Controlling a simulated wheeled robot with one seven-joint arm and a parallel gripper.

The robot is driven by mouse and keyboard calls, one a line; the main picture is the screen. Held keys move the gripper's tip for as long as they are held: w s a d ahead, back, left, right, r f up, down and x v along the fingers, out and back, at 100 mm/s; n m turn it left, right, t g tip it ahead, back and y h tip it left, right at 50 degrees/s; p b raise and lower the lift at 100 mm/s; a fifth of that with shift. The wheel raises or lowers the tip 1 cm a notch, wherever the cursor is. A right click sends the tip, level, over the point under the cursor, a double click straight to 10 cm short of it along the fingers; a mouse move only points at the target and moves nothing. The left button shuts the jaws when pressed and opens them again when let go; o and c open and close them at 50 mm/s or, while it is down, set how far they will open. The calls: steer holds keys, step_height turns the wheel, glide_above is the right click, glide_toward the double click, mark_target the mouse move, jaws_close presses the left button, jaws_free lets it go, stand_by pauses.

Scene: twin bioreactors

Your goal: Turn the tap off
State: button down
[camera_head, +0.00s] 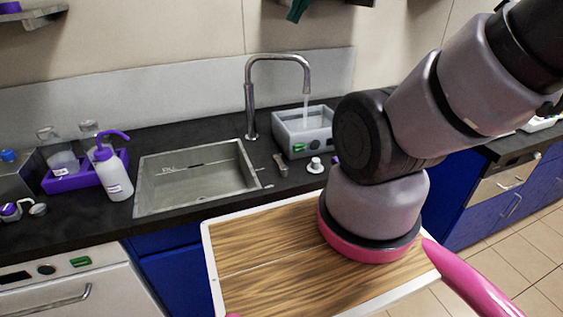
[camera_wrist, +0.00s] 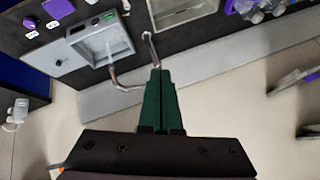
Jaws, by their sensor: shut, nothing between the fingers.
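The metal tap (camera_head: 250,110) stands upright behind the sink, with its arched spout turned to the right. A stream of water (camera_head: 305,108) runs from the spout into a grey bath (camera_head: 318,140). The tap also shows in the wrist view (camera_wrist: 149,50), just beyond my fingertips. My gripper (camera_wrist: 160,72) has green fingers, shut together and empty. Its green fingers (camera_head: 297,9) seem to show at the top edge of the head view, above the tap. Whether they touch the tap cannot be told, but they look apart.
The steel sink (camera_head: 165,200) is left of the bath. A soap bottle (camera_head: 115,176) and purple rack (camera_head: 75,178) stand farther left. A small metal piece (camera_head: 281,165) and a white knob (camera_head: 315,165) are in front of the bath. The wall (camera_head: 160,45) is close behind.

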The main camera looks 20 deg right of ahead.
steer(key=w+f+m+g, duration=0.2)
steer(key=w+f+m, duration=0.1)
steer(key=w+f, duration=0.25)
steer(key=m+g, duration=0.3)
steer(key=m, duration=0.1)
glide_above(281, 166)
steer(key=a, duration=0.2)
step_height(281, 166, down, 8)
steer(key=w+f+m+g+h, duration=0.1)
steer(key=w+f+m+h, duration=0.1)
steer(key=f, duration=0.8)
steer(key=w+d+f+m+g+h, duration=0.1)
steer(key=w+f+m+h, duration=0.1)
steer(key=f+m, duration=0.3)
steer(key=shift+w+f+h, duration=0.25)
steer(key=shift+f+h, duration=0.65)
steer(key=shift+f, duration=1.5)
steer(key=x, duration=1)
steer(key=shift+s, duration=0.1)
